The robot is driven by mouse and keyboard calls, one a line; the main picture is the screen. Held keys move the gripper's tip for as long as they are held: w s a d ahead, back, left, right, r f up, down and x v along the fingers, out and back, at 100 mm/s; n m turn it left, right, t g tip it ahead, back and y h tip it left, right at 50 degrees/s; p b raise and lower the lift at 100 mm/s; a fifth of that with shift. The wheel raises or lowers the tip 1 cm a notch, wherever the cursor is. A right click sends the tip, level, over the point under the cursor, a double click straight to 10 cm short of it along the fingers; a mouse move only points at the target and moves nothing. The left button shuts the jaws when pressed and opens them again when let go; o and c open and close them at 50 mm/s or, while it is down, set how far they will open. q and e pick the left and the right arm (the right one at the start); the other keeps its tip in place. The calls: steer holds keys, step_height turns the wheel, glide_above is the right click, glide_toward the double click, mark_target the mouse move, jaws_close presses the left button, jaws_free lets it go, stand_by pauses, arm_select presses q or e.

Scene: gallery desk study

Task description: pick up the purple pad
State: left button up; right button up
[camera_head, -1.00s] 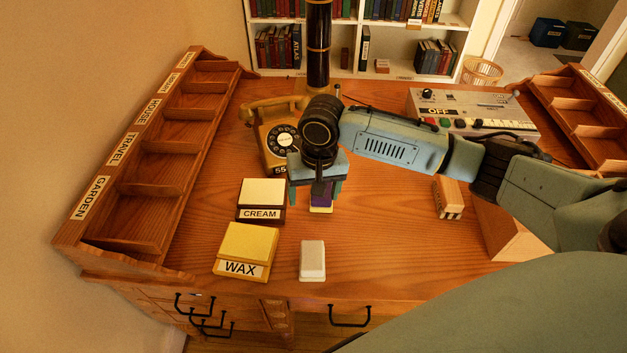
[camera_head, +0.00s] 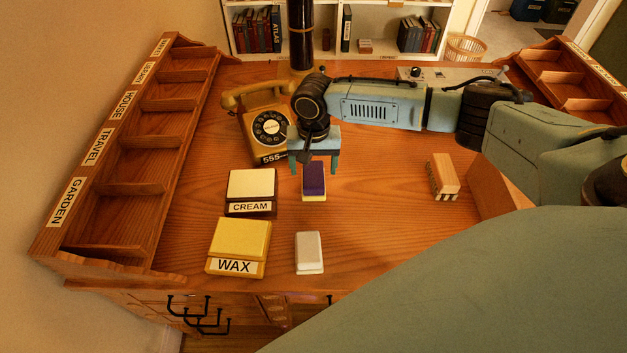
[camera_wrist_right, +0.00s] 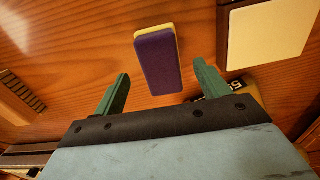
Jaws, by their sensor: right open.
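The purple pad (camera_head: 314,178) lies on the wooden desk, purple on top with a yellow layer beneath, right of the CREAM box. It also shows in the right wrist view (camera_wrist_right: 160,65). My right gripper (camera_head: 313,172) is open and empty, above the desk at the pad's far end. In the right wrist view its two green fingers (camera_wrist_right: 162,80) point toward the pad, which lies between and beyond their tips. The pad looks apart from both fingers. My left gripper is in neither view.
A CREAM box (camera_head: 251,186) and a WAX box (camera_head: 238,240) stand left of the pad. A white block (camera_head: 309,252) lies nearer the front edge. A rotary telephone (camera_head: 266,125) stands close behind left. A wooden block (camera_head: 443,175) lies right, with clear desk between.

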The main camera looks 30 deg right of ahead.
mark_target(313, 173)
steer(key=f, duration=0.2)
steer(key=f+b, duration=0.1)
steer(key=f, duration=0.1)
steer(key=shift+w+d, duration=0.2)
steer(key=shift+w, duration=0.15)
steer(key=shift+f, duration=0.25)
steer(key=shift+c, duration=0.3)
steer(key=c, duration=1)
step_height(313, 173, up, 9)
steer(key=shift+p, duration=1)
steer(key=shift+r, duration=0.6)
steer(key=o, duration=0.6)
steer(key=shift+c, duration=0.2)
steer(key=c, duration=0.3)
